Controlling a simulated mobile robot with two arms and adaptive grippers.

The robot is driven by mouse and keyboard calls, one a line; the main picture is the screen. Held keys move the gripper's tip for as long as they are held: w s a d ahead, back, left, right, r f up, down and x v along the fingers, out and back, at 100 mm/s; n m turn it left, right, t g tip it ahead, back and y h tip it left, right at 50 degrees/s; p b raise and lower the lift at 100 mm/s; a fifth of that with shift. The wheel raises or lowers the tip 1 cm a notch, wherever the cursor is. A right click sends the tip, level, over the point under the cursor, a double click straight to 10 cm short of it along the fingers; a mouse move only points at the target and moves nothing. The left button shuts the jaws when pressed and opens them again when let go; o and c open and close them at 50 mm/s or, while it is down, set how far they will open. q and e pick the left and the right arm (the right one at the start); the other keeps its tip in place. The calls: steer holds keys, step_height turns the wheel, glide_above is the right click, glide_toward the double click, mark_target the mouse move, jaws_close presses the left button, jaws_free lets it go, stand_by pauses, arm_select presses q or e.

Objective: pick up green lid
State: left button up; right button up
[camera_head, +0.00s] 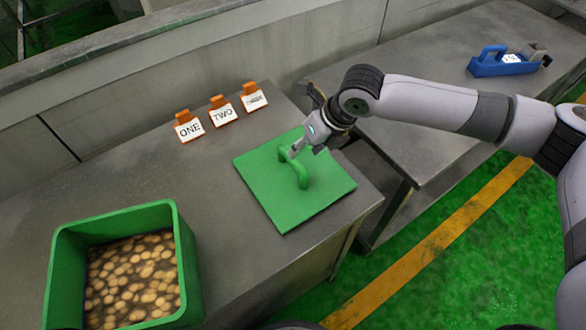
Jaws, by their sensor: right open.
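The green lid (316,201) lies flat on the grey metal table, a square plate with an arched green handle (302,176) in its middle. My right gripper (290,154) comes in from the right and is at the upper end of the handle, its fingers close around it. It is open. Whether the fingers touch the handle cannot be told. My left gripper does not show.
A green bin (190,262) of potatoes stands at the lower left of the table (130,178). Several orange-clipped number cards (222,113) stand along the back. A blue tape dispenser (490,66) sits on a second table. A wall runs behind.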

mark_target(293, 160)
steer(key=x, duration=0.3)
steer(key=shift+w+a+f+p, duration=0.1)
steer(key=shift+a+f+p, duration=0.15)
steer(key=shift+f+p, duration=0.35)
steer(key=p+x, duration=0.1)
steer(key=x, duration=0.2)
steer(key=shift+w+f, duration=0.15)
steer(key=shift+f, duration=0.1)
steer(key=shift+a+f, duration=0.15)
steer(key=shift+f, duration=0.1)
steer(key=shift+c, duration=0.4)
jaws_close()
steer(key=shift+w, duration=0.1)
